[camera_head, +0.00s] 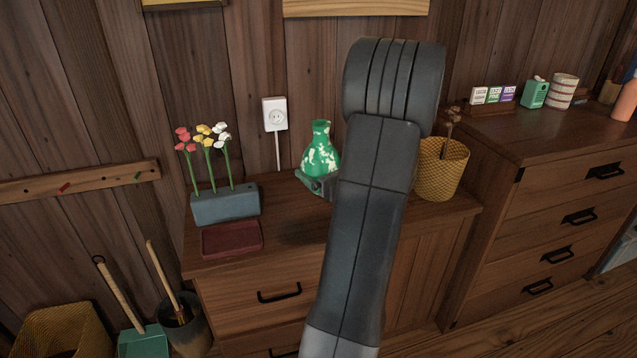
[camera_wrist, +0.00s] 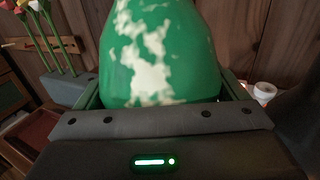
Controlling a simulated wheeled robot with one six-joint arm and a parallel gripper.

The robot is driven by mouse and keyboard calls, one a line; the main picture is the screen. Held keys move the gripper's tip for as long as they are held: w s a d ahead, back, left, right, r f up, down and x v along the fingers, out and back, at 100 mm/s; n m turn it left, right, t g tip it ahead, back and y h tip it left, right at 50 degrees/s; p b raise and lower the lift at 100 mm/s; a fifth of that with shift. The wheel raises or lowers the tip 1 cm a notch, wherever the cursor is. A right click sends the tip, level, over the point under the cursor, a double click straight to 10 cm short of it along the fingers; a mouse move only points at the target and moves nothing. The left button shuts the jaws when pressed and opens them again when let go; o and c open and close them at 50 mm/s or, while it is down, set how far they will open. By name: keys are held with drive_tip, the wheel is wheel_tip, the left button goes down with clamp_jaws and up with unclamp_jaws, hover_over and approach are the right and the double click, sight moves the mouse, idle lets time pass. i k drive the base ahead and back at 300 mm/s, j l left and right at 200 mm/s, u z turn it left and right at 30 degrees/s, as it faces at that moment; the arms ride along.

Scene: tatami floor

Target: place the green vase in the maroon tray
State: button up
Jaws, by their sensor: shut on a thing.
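The green vase (camera_head: 321,152) has pale cream patches and a narrow neck. It is upright above the back of the wooden cabinet. My gripper (camera_head: 318,183) is shut on the vase's lower part. In the wrist view the vase (camera_wrist: 160,55) fills the middle, between the jaws of my gripper (camera_wrist: 160,100). The maroon tray (camera_head: 232,239) lies on the cabinet top, to the left of and nearer than the vase, and looks empty. Its edge also shows at the left of the wrist view (camera_wrist: 30,135). My arm hides part of the cabinet top.
A grey-blue block planter (camera_head: 225,206) with red, yellow and white flowers stands right behind the tray. A yellow woven basket (camera_head: 441,170) stands right of my arm. A white wall socket (camera_head: 275,114) is behind. The cabinet top (camera_head: 290,215) between tray and arm is clear.

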sight(232, 242)
drive_tip(key=j+z, duration=0.1)
drive_tip(key=j, duration=0.3)
drive_tip(key=k+j+z, duration=0.15)
drive_tip(key=j, duration=0.25)
drive_tip(key=k+j+z, duration=0.1)
drive_tip(key=j, duration=0.3)
drive_tip(key=k+j+z, duration=0.15)
drive_tip(key=j, duration=0.25)
drive_tip(key=k+j+z, duration=0.1)
drive_tip(key=j, duration=0.25)
